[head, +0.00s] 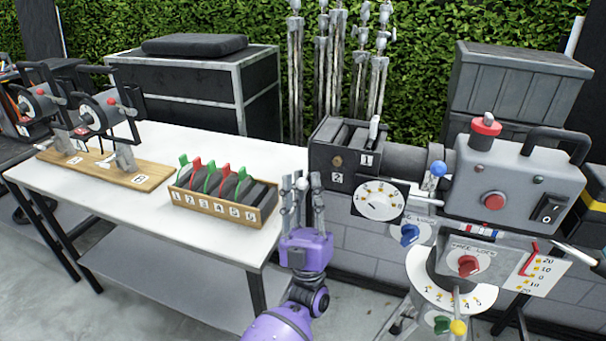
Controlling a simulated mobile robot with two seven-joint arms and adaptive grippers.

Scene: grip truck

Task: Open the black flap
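A black box (331,158) with labels 1 and 2 sits at the front of the grey camera-like machine (520,185). My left gripper (303,188), on a purple wrist, points up in front of the box's lower left side. My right gripper is not in view.
A round dial (379,200), coloured knobs and a red lever (528,262) crowd the machine. Metal stands (337,60) rise behind.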

